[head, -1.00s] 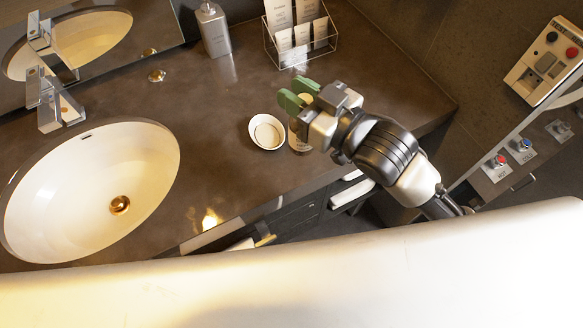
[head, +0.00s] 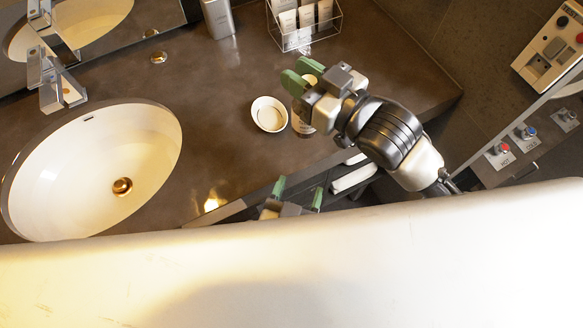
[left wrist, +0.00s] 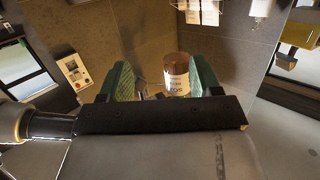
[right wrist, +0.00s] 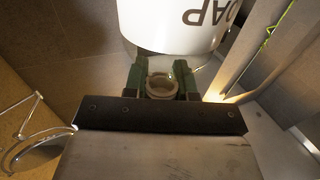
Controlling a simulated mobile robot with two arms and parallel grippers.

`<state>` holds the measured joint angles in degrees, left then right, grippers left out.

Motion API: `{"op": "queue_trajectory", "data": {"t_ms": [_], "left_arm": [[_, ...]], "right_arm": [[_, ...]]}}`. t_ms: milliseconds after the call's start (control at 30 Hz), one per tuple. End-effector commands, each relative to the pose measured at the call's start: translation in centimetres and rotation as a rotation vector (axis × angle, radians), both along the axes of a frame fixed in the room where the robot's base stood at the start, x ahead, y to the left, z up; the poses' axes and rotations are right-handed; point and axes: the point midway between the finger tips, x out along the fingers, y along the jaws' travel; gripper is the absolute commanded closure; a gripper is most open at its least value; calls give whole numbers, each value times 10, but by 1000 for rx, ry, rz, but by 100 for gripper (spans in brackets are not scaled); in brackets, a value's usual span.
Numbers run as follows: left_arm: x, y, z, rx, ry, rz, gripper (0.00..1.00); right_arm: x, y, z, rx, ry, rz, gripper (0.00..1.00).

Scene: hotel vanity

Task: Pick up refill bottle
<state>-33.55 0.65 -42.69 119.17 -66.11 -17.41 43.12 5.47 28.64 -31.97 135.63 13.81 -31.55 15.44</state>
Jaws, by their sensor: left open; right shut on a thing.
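The refill bottle (head: 302,123), brown with a white label, stands on the counter, partly hidden under my right gripper. In the left wrist view the bottle (left wrist: 177,75) shows between and beyond the open fingers, nearer the right one. My left gripper (head: 299,186) is open and empty at the counter's front edge, apart from the bottle. My right gripper (head: 301,83) is shut on a small pale ring-shaped piece (right wrist: 160,87) that looks like a cap. A white label reading "OAP" (right wrist: 185,25) fills the top of the right wrist view.
A small white dish (head: 269,114) lies just left of the bottle. The sink (head: 95,175) is at left. The counter between sink and dish is clear.

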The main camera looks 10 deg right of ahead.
Motion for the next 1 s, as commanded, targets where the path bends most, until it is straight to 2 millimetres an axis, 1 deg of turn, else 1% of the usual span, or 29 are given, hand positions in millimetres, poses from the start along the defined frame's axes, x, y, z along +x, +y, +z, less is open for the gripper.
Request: {"op": "queue_trajectory", "data": {"t_ms": [33, 100, 200, 300, 433, 567, 1000], "left_arm": [[2, 2, 22, -28, -39, 16, 36], [4, 5, 46, -55, -80, 33, 36], [5, 9, 68, -80, -119, 51, 36], [6, 11, 79, -95, -139, 62, 36], [12, 9, 83, -100, -148, 63, 36], [26, 4, 83, -100, -150, 63, 36], [92, -21, 83, -97, -149, 63, 36]], "right_arm": [[0, 0, 0, 1, -1, 0, 100], [0, 0, 0, 1, -1, 0, 100], [0, 0, 0, 1, -1, 0, 100], [0, 0, 0, 1, -1, 0, 100], [0, 0, 0, 1, -1, 0, 100], [0, 0, 0, 1, -1, 0, 100], [0, 0, 0, 1, -1, 0, 100]]}}
